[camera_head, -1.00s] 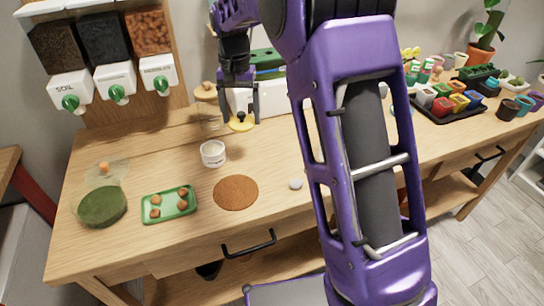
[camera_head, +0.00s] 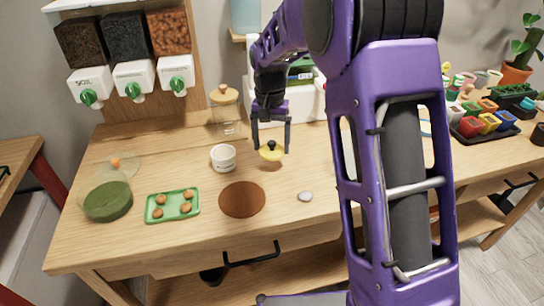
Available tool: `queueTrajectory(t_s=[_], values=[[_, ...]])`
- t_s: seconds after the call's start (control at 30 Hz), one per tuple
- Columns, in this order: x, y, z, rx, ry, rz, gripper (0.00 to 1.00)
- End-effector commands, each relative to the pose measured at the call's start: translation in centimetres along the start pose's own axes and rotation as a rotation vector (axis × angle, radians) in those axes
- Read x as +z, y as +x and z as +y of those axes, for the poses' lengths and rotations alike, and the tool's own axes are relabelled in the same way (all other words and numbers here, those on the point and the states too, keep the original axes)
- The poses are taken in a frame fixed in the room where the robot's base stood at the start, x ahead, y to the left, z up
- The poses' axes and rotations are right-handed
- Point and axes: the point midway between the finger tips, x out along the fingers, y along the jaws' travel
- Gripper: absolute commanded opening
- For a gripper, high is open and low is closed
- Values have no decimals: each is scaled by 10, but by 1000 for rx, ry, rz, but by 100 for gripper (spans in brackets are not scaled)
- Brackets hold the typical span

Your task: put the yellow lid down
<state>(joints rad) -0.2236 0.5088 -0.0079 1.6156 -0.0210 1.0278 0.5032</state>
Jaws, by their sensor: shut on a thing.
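The yellow lid (camera_head: 271,154) is a small round disc with a dark knob on top. My gripper (camera_head: 271,147) points down and is shut on the lid by its knob. The lid looks to be close above the wooden table, behind the brown round mat (camera_head: 242,200) and right of the white pot (camera_head: 223,157). Whether the lid touches the table I cannot tell.
A glass jar with a wooden lid (camera_head: 225,112) stands behind the pot. Bare wood surrounds the lid.

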Motion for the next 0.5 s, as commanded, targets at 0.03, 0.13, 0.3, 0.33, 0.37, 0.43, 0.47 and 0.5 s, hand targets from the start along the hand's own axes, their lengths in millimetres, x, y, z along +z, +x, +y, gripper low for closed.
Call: queueTrajectory(t_s=[0.03, 0.13, 0.3, 0.33, 0.37, 0.43, 0.47, 0.5], values=[[1, 9, 0, 2, 0, -4, 33], [1, 27, 0, 3, 0, -5, 33], [0, 43, -1, 1, 0, -2, 33], [0, 43, -1, 1, 0, -1, 33], [0, 42, -1, 1, 0, -1, 33], [0, 42, -1, 1, 0, -1, 33], [0, 42, -1, 1, 0, -1, 33], [0, 42, -1, 1, 0, -1, 33]])
